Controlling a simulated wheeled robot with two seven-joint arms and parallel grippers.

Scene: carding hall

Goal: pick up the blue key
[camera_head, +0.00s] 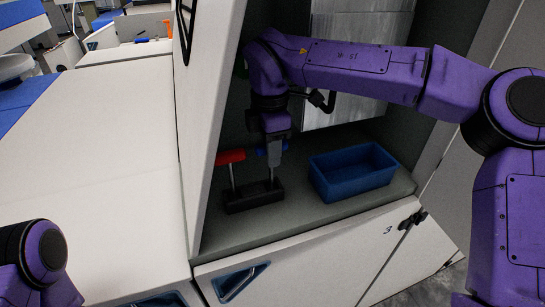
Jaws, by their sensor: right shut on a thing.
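The blue key (262,150) is in the cabinet, at the right side of a black holder (253,198). My right gripper (274,148) reaches down from above and is shut on its blue handle; only small parts of the handle show past the fingers. The key's lower end still appears to be at the holder; I cannot tell whether it is seated. A red key (230,157) with a T-shaped handle stands upright in the holder to the left. My left arm shows at the lower left corner, but its gripper is out of view.
An empty blue bin (333,192) stands on the grey cabinet floor (300,221) right of the holder. An open white cabinet door or side panel (208,110) rises close on the left. Grey metal boxes (345,112) are behind my right arm. A white surface (105,150) lies clear at left.

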